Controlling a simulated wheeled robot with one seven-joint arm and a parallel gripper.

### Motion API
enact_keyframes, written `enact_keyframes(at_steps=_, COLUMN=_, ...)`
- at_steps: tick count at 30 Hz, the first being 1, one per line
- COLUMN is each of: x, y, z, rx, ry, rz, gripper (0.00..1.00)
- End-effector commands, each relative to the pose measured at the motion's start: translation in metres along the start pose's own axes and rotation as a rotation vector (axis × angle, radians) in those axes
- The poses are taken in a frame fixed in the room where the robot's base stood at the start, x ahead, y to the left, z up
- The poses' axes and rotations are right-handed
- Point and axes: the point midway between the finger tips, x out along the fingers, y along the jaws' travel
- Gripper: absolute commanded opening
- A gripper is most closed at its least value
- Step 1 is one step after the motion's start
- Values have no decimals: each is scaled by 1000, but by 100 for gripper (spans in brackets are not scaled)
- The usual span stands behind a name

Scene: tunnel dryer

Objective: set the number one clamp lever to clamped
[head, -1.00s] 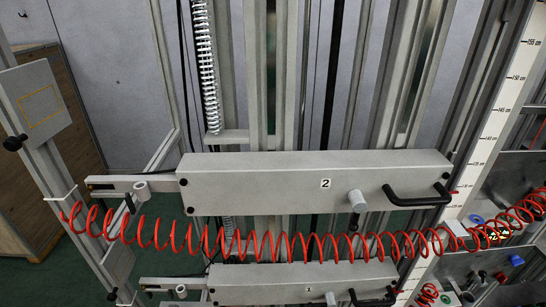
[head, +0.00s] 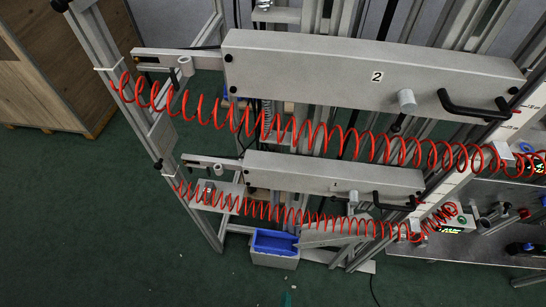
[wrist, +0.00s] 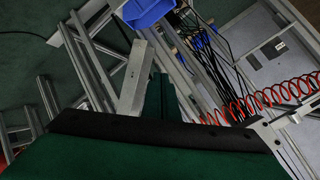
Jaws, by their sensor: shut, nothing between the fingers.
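The number one unit is a long grey housing (head: 300,172) with a small "1" label, below the matching number two housing (head: 300,75) in the head view. Near its right end are a light knob (head: 353,198) and a black bent handle (head: 393,204). I cannot tell for sure which part is the clamp lever or how it is set. A red coiled hose (head: 290,213) passes just below and partly hides the area under the knob.
A blue bin (head: 275,243) stands low under the number one housing and shows in the wrist view (wrist: 146,10). A second red hose (head: 320,140) hangs below the number two housing. A steel shelf (head: 470,250) with devices is at right. Green floor is open at lower left.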

Motion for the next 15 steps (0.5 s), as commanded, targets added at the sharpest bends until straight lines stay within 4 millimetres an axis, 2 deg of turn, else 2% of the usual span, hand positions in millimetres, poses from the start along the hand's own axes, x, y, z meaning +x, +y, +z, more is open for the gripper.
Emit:
enact_keyframes(at_steps=1, x=-18, y=-11, z=-7, rx=-125, ry=27, rz=-15, gripper=0)
enact_keyframes(at_steps=6, x=-68, y=-62, z=-41, rx=-528, ry=158, rz=-104, gripper=0)
enact_keyframes(at_steps=9, x=-90, y=-91, z=-54, rx=-694, ry=221, rz=-164, gripper=0)
enact_keyframes(at_steps=12, x=-106, y=-111, z=-60, rx=-797, ry=264, rz=-207, gripper=0)
enact_keyframes(at_steps=15, x=-113, y=-120, z=-63, rx=-845, ry=286, rz=-228, gripper=24)
